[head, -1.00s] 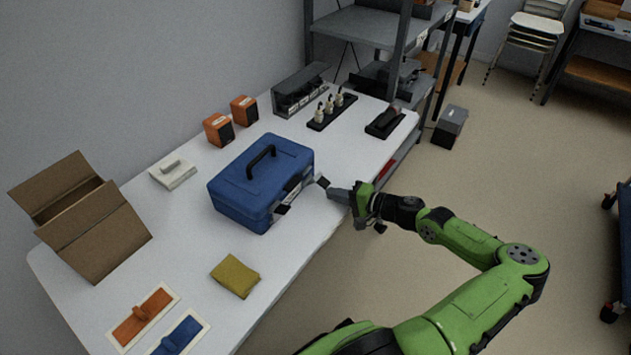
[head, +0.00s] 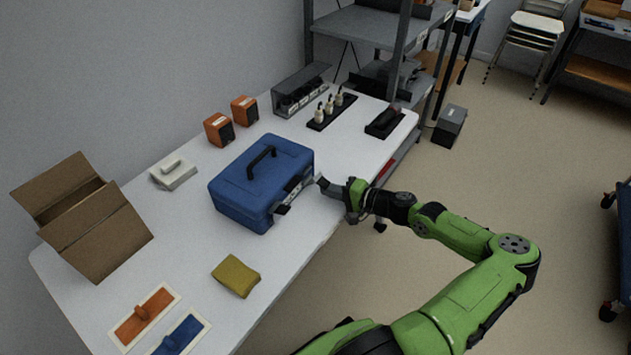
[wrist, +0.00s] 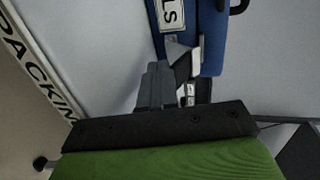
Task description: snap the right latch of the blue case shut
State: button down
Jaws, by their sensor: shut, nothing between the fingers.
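The blue case (head: 250,190) stands closed-lidded on the white table (head: 215,310), black handle on top. Its latch side faces my arm. The left latch (head: 282,209) juts out from that side. My gripper (head: 320,181) is shut and empty at the far end of that side, by the right latch. In the wrist view, my gripper (wrist: 160,70) is just below the case (wrist: 211,45), close beside the right latch (wrist: 196,62). I cannot tell whether they touch or whether this latch is fully down. In the head view, my fingers partly hide it.
An open cardboard box (head: 85,225), a yellow pouch (head: 236,276) and a white block (head: 173,172) lie around the case. Two orange boxes (head: 219,130) (head: 244,110) and a black rack (head: 331,109) stand behind. The table edge runs under my gripper.

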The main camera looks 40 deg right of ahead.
dwell(0.5)
jog(key=s+d, duration=0.2)
jog(key=s, duration=0.4)
jog(key=shift+d+p, duration=0.35)
jog(key=shift+s, duration=0.1)
